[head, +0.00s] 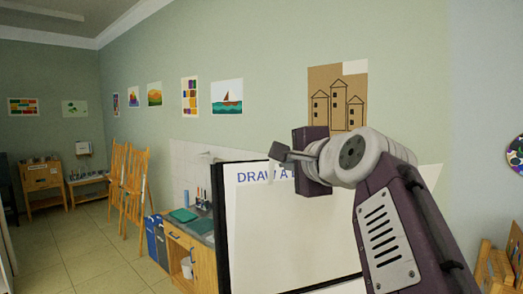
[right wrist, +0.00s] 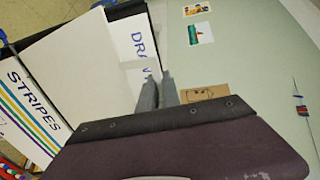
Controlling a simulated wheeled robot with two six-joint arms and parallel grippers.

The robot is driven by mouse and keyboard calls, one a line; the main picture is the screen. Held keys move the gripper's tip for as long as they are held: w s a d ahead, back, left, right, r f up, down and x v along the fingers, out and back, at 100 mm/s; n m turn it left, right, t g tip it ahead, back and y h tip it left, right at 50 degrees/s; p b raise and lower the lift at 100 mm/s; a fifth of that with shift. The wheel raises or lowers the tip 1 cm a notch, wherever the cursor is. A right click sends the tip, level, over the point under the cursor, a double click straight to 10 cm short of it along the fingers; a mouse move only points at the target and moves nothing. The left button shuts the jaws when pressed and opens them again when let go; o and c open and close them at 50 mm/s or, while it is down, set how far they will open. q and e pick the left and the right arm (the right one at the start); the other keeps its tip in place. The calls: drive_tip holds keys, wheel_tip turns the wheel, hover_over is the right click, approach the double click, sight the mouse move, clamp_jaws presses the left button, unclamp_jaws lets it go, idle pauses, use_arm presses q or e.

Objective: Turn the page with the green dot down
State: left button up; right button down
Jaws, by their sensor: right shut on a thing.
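A flip chart (head: 290,235) with a dark frame stands in front of me in the head view. Its white sheet has blue lettering beginning "DRAW A", partly hidden by my right gripper. The lettering also shows on a white page (right wrist: 118,45) in the right wrist view. My right gripper (head: 283,154) is raised at the chart's upper part. In the right wrist view its fingers (right wrist: 157,88) are close together, shut on a page whose gripped edge is hard to make out. No green dot is visible. My left gripper is out of view.
A sheet marked "STRIPES" (right wrist: 32,105) with coloured stripes shows in the right wrist view. A wooden cabinet with a sink (head: 190,255) stands left of the chart, with easels (head: 130,185) beyond. The wall with pictures is behind the chart.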

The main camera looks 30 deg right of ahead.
drive_tip(key=shift+f, duration=0.1)
drive_tip(key=s+a+f+b, duration=0.1)
drive_tip(key=s+f+b, duration=0.2)
drive_tip(key=s+b, duration=0.5)
drive_tip(key=shift+s+a+b, duration=0.3)
drive_tip(key=shift+b, duration=0.15)
idle(0.3)
